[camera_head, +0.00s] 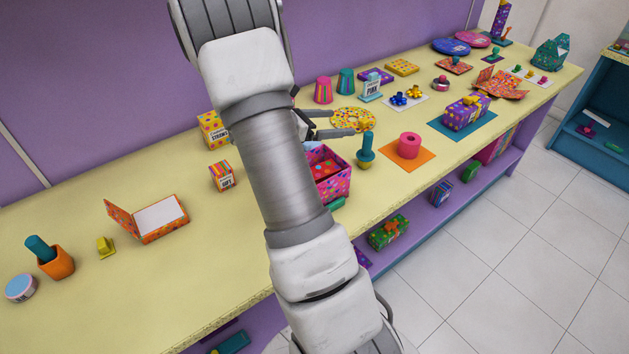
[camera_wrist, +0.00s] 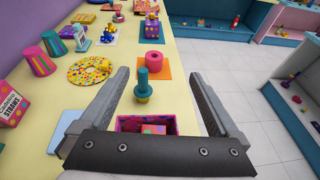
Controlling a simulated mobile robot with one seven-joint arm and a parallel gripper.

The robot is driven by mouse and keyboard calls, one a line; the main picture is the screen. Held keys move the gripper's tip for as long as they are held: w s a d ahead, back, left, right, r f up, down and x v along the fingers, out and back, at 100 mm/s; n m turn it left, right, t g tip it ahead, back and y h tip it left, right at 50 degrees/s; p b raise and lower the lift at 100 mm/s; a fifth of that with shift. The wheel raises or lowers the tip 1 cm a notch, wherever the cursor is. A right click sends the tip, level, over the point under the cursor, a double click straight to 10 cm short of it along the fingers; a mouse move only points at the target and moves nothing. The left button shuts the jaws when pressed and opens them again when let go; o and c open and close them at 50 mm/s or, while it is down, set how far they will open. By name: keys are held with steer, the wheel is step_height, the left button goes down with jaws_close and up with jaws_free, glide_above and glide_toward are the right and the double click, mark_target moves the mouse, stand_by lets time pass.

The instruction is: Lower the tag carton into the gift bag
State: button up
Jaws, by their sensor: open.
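The gift bag, an open-topped pink container with coloured dots (camera_head: 339,187), stands near the table's front edge, partly hidden by my arm. In the wrist view the bag (camera_wrist: 125,122) shows low between my fingers, partly behind the gripper body. A reddish carton with coloured spots (camera_wrist: 155,129) is inside it; its label is hidden.
A teal stamp-like piece (camera_wrist: 142,84) stands just beyond the bag. A pink roll on an orange mat (camera_head: 409,146) and a yellow ring (camera_head: 350,118) are near. A straws carton (camera_head: 211,129) stands behind. The table's front edge is close to the bag.

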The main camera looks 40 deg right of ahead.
steer(key=s+d+r+b, duration=0.1)
steer(key=s+d+r, duration=0.2)
steer(key=s+r, duration=0.5)
steer(key=s, duration=0.3)
steer(key=shift+s+d, duration=0.15)
steer(key=shift+r, duration=0.1)
steer(key=s+a+r+m+t+y, duration=0.1)
steer(key=a+m+t+y, duration=0.3)
steer(key=a, duration=1.6)
steer(key=s+a+r+m+t+y, duration=0.2)
steer(key=a+m+t+y, duration=0.2)
steer(key=a+m+y, duration=0.6)
steer(key=a+m, duration=0.1)
steer(key=a, duration=0.8)
steer(key=shift+s+a+m+t, duration=0.15)
steer(key=shift+a+m+t, duration=0.15)
steer(key=shift+a, duration=0.05)
steer(key=shift+d, duration=0.2)
